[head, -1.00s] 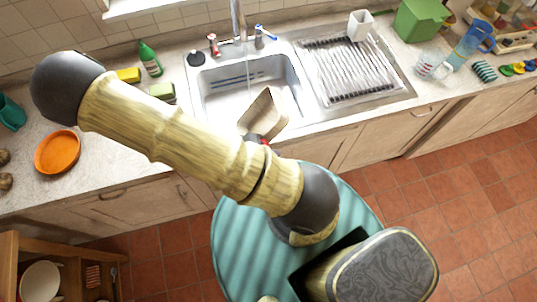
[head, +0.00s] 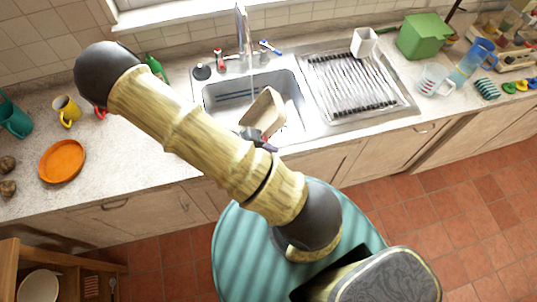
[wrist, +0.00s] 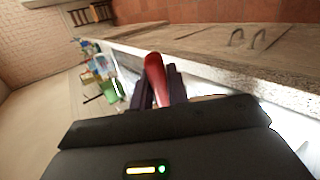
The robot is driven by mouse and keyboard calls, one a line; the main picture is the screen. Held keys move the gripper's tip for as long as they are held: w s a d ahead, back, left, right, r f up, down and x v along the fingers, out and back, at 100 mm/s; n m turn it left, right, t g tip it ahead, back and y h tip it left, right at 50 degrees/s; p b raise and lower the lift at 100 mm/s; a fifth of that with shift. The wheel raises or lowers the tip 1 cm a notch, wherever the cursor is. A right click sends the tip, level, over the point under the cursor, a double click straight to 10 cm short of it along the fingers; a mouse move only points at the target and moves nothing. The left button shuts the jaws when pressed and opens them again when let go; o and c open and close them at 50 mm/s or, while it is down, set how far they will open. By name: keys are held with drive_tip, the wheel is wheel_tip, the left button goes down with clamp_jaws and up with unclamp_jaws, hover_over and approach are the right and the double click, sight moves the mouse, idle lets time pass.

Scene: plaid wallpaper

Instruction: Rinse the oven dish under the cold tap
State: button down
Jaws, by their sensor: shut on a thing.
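The beige oven dish (head: 268,108) is tilted over the front of the sink basin (head: 220,92) in the head view. My gripper (wrist: 157,88) is shut on a red part, seemingly the dish's handle (wrist: 155,72), between its two dark fingers. In the head view my gripper (head: 258,139) is at the dish's near end, partly hidden by my arm. The spout (head: 240,25) stands behind the basin, with a red-handled tap (head: 219,58) on its left and a blue-handled tap (head: 270,47) on its right. A thin pale stream seems to fall from the spout behind the dish.
A ribbed drainer (head: 352,78) with a white holder (head: 363,42) is right of the basin. A green bin (head: 423,36) and jugs (head: 474,60) stand farther right. An orange plate (head: 62,161) and yellow mug (head: 67,110) are on the left counter. My arm hides the counter between.

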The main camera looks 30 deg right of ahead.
sight(259, 112)
drive_tip(key=shift+w+d+f, duration=0.55)
drive_tip(key=shift+w+d, duration=0.25)
drive_tip(key=shift+w, duration=1.25)
drive_tip(key=shift+w+d+f, duration=0.5)
drive_tip(key=shift+w+d, duration=0.3)
drive_tip(key=shift+w, duration=1.25)
drive_tip(key=shift+w+d+f, duration=0.55)
drive_tip(key=shift+w+d, duration=0.25)
drive_tip(key=shift+w, duration=1.25)
drive_tip(key=shift+w+d+f+b, duration=0.3)
drive_tip(key=shift+w+b, duration=0.25)
drive_tip(key=shift+w, duration=0.2)
drive_tip(key=shift+w+d+f+b, duration=0.15)
drive_tip(key=shift+w+d+b, duration=0.15)
drive_tip(key=shift+w+b, duration=0.35)
drive_tip(key=shift+w+d+f+b, duration=0.3)
drive_tip(key=shift+w+b, duration=0.1)
drive_tip(key=shift+w, duration=0.5)
drive_tip(key=shift+w+d, duration=0.2)
drive_tip(key=shift+w, duration=0.35)
drive_tip(key=shift+s+d+b, duration=0.1)
drive_tip(key=shift+d+b, duration=0.1)
drive_tip(key=shift+b, duration=0.15)
drive_tip(key=shift+s+d, duration=0.1)
drive_tip(key=shift+d, duration=0.15)
drive_tip(key=shift+a, duration=0.2)
